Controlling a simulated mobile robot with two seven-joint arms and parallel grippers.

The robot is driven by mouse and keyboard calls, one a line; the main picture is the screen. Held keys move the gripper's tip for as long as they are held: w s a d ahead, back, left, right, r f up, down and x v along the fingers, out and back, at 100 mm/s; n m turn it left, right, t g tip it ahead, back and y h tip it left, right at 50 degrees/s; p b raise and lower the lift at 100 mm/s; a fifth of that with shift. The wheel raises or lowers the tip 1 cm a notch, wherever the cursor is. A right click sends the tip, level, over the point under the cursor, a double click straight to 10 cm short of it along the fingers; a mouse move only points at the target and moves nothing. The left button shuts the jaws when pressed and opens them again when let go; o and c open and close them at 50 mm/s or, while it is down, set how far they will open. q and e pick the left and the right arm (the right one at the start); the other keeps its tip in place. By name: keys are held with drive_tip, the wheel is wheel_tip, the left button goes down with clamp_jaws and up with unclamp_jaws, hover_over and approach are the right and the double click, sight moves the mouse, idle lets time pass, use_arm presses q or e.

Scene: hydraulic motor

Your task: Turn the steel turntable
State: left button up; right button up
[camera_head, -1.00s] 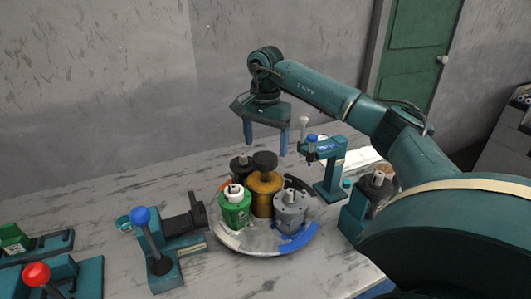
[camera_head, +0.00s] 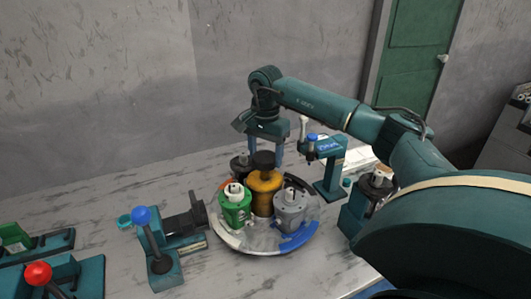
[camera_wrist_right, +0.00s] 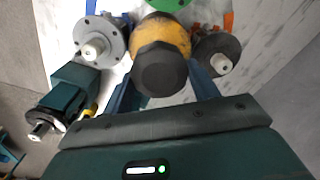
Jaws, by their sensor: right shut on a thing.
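The steel turntable (camera_head: 262,242) is a round plate on the table with a blue section at its front right. At its centre stands a yellow hub (camera_head: 264,190) topped by a black knob (camera_head: 264,160). A green motor (camera_head: 235,207) and a grey motor (camera_head: 291,208) stand on the plate in front of the hub; a dark motor is partly hidden behind. My right gripper (camera_head: 266,157) points down with its blue fingers either side of the black knob, shut on it. In the right wrist view the knob (camera_wrist_right: 160,72) sits between the fingers. My left gripper is not in view.
A teal fixture with a blue-topped lever (camera_head: 142,216) stands left of the turntable. A teal press-like stand (camera_head: 328,172) stands behind right. A red-knobbed lever (camera_head: 38,273) is at the front left. Bare tabletop lies at the back left.

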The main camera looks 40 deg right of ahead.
drive_tip(key=c, duration=0.7)
drive_tip(key=shift+r+m+p, duration=0.1)
drive_tip(key=shift+m+p, duration=0.2)
drive_tip(key=shift+m, duration=1.2)
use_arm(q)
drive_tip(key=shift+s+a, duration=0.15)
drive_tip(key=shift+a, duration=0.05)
use_arm(e)
drive_tip(key=o, duration=1.4)
drive_tip(key=shift+c, duration=0.2)
use_arm(q)
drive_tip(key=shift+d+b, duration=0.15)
drive_tip(key=shift+b, duration=0.15)
use_arm(e)
wheel_tip(320, 180, up, 13)
